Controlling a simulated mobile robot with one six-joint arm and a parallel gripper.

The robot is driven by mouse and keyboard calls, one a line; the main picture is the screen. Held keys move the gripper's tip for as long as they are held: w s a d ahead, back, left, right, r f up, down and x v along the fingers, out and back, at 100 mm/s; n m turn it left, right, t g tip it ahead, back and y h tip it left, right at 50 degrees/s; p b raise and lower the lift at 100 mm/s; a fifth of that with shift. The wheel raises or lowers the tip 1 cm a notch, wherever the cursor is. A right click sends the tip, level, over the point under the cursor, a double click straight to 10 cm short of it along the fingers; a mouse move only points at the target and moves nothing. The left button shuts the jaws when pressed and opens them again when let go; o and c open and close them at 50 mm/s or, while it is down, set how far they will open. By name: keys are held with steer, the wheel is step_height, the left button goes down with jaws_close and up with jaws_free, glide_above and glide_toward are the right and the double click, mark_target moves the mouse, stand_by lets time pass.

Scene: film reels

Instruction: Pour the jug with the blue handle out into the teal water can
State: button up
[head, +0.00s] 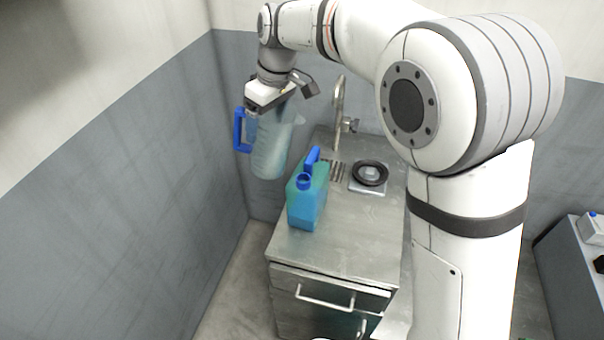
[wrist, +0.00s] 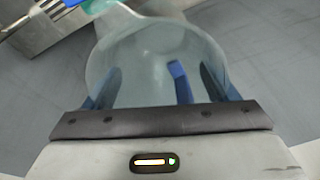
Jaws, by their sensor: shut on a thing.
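A clear, bluish jug (head: 270,148) with a blue handle (head: 240,132) hangs in the air at the left end of the steel counter. Its handle faces left and its spout faces right. My gripper (head: 268,100) is shut on the jug near its rim; in the wrist view the jug's round opening (wrist: 150,50) lies between the fingers. The jug looks nearly upright, and its contents are hard to make out. The teal water can (head: 307,205) stands upright on the counter, below and right of the jug, apart from it. It has a blue handle and a blue ring at its opening.
A steel tap (head: 338,112) rises at the back of the counter (head: 345,240). A dark film reel (head: 370,173) lies right of the can. The grey wall (head: 120,190) is close on the left. The counter's front is clear.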

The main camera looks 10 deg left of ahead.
steer(key=shift+d+r+h+p, duration=0.15)
steer(key=shift+r+h+p, duration=0.65)
steer(key=shift+p, duration=1.55)
steer(key=shift+f+h, duration=0.3)
